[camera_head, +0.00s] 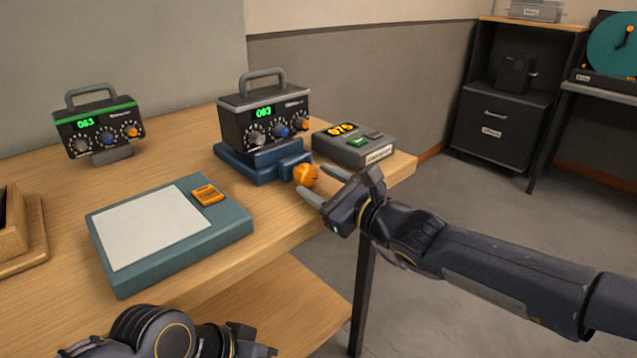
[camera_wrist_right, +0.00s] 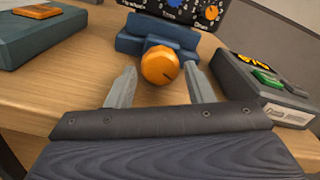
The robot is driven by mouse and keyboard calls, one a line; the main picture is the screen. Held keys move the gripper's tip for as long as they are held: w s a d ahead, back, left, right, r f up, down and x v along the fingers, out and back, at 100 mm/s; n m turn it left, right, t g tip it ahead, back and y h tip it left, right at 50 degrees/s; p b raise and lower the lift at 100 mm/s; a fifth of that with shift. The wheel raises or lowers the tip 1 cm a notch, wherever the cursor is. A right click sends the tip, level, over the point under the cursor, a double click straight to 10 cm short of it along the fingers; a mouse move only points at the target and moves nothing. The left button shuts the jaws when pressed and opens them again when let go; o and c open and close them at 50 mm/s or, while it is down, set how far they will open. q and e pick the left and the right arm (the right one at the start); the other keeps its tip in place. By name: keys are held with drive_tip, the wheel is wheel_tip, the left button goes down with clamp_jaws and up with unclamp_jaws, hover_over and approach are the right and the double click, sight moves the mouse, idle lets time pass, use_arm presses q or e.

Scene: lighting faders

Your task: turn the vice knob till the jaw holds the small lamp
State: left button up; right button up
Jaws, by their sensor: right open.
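The vice is the dark blue block (camera_head: 249,166) near the table's right end, and it also shows in the right wrist view (camera_wrist_right: 130,42). A black lamp unit (camera_head: 265,120) with a grey handle and a green "063" display stands in it. The orange knob (camera_head: 306,175) sticks out at the vice's front. My right gripper (camera_head: 321,184) is open at the knob. In the right wrist view the knob (camera_wrist_right: 160,65) lies between the two grey fingers, with a gap on each side. My left arm shows at the bottom, but its fingertips are not in view.
A grey box (camera_head: 352,146) with a "075" display stands close right of the vice. A teal pad (camera_head: 227,226) with an orange button lies left of the knob. A second, green-topped unit (camera_head: 97,127) stands at the back left. Bare wood lies between.

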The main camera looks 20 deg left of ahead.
drive_tip(key=shift+w+a, duration=0.15)
drive_tip(key=shift+a, duration=0.2)
drive_tip(key=c, duration=0.7)
drive_tip(key=m, duration=0.3)
drive_tip(key=o, duration=0.7)
drive_tip(key=shift+d, duration=0.15)
